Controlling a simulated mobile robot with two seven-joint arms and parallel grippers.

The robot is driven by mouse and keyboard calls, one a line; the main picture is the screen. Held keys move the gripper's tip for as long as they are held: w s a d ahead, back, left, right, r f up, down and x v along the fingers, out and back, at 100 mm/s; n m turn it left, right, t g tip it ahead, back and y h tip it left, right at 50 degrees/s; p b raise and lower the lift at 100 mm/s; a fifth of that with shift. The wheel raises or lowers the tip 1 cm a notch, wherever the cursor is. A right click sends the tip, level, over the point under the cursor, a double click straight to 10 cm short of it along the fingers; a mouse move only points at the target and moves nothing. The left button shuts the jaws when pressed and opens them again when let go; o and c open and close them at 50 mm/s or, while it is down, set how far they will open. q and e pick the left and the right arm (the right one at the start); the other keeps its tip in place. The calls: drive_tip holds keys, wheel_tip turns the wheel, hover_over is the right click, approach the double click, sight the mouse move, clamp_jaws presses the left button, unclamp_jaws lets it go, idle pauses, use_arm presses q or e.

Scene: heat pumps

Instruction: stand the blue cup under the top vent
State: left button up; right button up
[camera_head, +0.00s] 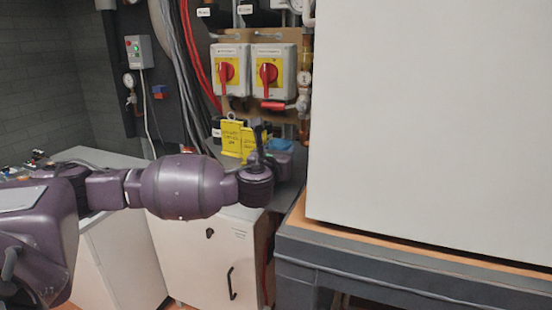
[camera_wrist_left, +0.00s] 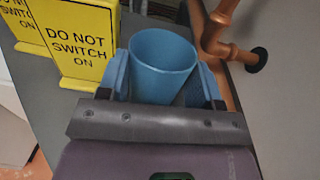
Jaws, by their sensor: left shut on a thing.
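The blue cup (camera_wrist_left: 163,58) shows in the left wrist view with its open mouth in sight. My left gripper (camera_wrist_left: 162,84) is shut on it, a blue finger on each side. The gripper's body hides the cup's lower part. I cannot tell whether the cup touches the surface. My right gripper is out of view. I cannot make out a top vent.
Yellow "do not switch on" signs (camera_wrist_left: 72,40) stand close left of the gripper. Copper pipes (camera_wrist_left: 222,32) run close on the right. A large white box (camera_head: 430,120) on a dark table (camera_head: 400,275) fills the right. Red-handled switches (camera_head: 270,72) hang behind.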

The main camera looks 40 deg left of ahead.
use_arm(q)
drive_tip(key=shift+d+f, duration=0.1)
drive_tip(key=shift+f, duration=0.05)
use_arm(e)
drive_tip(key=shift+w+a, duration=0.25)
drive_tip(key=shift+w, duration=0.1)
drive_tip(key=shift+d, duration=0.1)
use_arm(q)
drive_tip(key=shift+s, duration=0.1)
drive_tip(key=shift+f, duration=0.1)
drive_tip(key=o, duration=0.9)
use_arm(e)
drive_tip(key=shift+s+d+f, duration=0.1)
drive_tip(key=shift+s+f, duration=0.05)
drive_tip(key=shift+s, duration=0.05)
